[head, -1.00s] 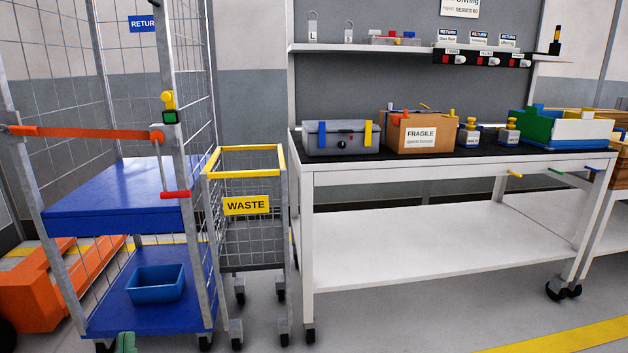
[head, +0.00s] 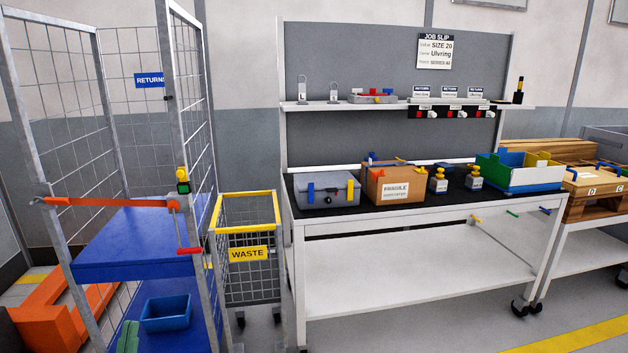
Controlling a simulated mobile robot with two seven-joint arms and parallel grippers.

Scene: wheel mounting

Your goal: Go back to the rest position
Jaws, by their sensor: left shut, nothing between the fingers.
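The rest of my left arm is out of the picture. My right gripper is not in view.
A cage trolley with an orange bar (head: 110,203) stands at left. A yellow-rimmed waste cart (head: 248,228) stands beside it. A white workbench (head: 400,224) carries a grey toolbox (head: 328,192), a cardboard box (head: 393,186) and a coloured crate (head: 520,178). Open floor shows at lower right.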

